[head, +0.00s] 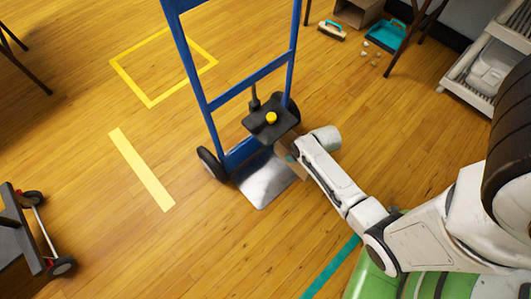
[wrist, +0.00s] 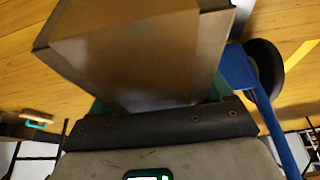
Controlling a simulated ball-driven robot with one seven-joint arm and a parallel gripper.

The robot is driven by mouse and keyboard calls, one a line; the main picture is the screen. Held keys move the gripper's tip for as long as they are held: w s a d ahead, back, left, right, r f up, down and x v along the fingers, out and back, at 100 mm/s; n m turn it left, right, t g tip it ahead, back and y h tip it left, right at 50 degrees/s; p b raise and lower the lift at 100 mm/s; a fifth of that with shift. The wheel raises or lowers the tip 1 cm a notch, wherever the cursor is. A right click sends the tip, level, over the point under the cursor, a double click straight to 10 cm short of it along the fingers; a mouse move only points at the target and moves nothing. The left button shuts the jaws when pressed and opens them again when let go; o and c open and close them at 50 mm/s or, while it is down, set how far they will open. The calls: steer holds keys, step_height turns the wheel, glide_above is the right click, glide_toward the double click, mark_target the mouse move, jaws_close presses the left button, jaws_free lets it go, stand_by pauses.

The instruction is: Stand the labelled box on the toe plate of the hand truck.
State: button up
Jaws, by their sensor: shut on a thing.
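The blue hand truck (head: 207,105) stands upright in the head view. Its silver toe plate (head: 262,183) lies at floor level at its front, with a bare part showing. My gripper (head: 271,122) is in front of the truck's lower frame, above the plate's back part. In the wrist view my gripper (wrist: 158,108) is shut on a brown cardboard box (wrist: 135,50), with teal finger parts at its sides. In the head view the gripper and arm hide nearly all of the box. No label can be made out. The truck's wheel (wrist: 266,68) shows beside the box; contact with the plate cannot be seen.
A yellow square outline (head: 118,68) and a pale strip (head: 141,170) mark the floor. A cart (head: 38,230) stands at left. A teal dustpan (head: 386,36), a brush (head: 331,30) and crumbs lie at the back. A rack (head: 458,80) stands at right. Floor in front is clear.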

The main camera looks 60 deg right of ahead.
steer(key=shift+w+a+f+b, duration=1.2)
steer(key=shift+w+f+b, duration=0.4)
steer(key=shift+f, duration=0.4)
steer(key=shift+w+a+f+b, duration=1.3)
steer(key=shift+w+f, duration=0.45)
steer(key=shift+f, duration=0.3)
steer(key=shift+w+a+f+b, duration=1.15)
steer(key=shift+w+f+b, duration=0.45)
steer(key=shift+f, duration=0.4)
steer(key=shift+f, duration=0.25)
steer(key=o, duration=1.4)
steer(key=shift+r, duration=0.15)
